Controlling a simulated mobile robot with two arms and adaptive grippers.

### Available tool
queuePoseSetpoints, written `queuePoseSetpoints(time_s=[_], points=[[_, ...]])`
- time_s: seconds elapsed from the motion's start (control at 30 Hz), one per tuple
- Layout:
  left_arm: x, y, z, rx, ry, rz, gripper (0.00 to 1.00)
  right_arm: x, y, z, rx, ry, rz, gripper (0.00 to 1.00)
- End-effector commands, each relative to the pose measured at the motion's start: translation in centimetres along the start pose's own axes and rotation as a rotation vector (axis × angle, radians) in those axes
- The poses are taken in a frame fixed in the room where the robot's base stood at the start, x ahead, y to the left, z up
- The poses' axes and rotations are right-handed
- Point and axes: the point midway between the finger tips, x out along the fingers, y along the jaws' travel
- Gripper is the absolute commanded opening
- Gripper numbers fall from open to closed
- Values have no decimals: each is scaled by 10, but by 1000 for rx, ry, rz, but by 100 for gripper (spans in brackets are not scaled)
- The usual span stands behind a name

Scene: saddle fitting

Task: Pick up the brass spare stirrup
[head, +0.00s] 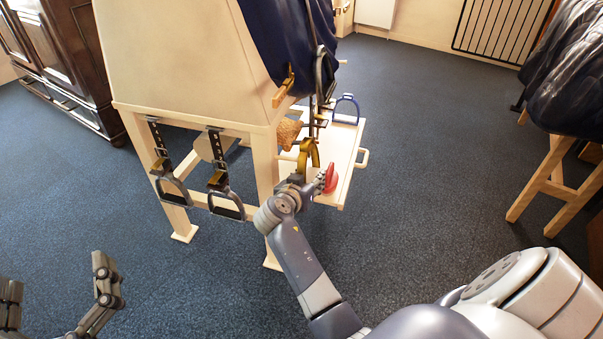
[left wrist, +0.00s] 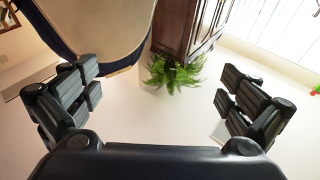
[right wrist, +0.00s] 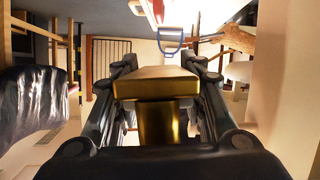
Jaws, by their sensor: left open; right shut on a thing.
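The brass stirrup (head: 308,152) shows as a gold arch at the front of the cream shelf board (head: 345,160). My right gripper (head: 297,184) is at its lower part. In the right wrist view the brass stirrup (right wrist: 157,84) lies between the two fingers of the right gripper (right wrist: 165,78), which are shut on it. I cannot tell whether it touches the board. My left gripper (head: 58,285) is at the bottom left over the floor, open and empty. The left wrist view also shows the open left gripper (left wrist: 160,100).
A red object (head: 331,178) is right beside the right gripper. A blue stirrup (head: 347,108) and a tan block (head: 288,133) are farther back. Dark stirrups (head: 226,203) hang on straps from the cream stand (head: 190,60). Another wooden stand (head: 548,185) is at the right. Open carpet lies between.

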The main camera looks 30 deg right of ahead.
Motion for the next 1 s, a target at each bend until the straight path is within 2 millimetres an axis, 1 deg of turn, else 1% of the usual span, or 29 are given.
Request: queuePoseSetpoints(time_s=[0.03, 0.17, 0.3, 0.5, 0.6, 0.7, 0.83, 1.0], points=[[0, -2, 8, 2, -60, -4, 100, -4, 10, 0, 0, -1, 1, 8], [-7, -6, 39, 6, -222, -12, 100, -13, 32, 4, 0, -1, 0, 8], [-20, -10, 69, 9, -388, -22, 100, -22, 57, 8, 0, 0, 1, 8], [-43, -15, 101, 12, -579, -34, 100, -33, 88, 14, 0, 0, 1, 8], [-52, -17, 112, 12, -646, -38, 100, -38, 99, 16, -1, 0, 1, 8], [-60, -18, 119, 12, -694, -40, 100, -40, 107, 18, 0, 1, 0, 8], [-66, -19, 124, 12, -729, -42, 100, -42, 112, 19, 1, 1, -1, 8], [-68, -19, 126, 11, -740, -43, 100, -43, 115, 20, 1, 1, -1, 8]])
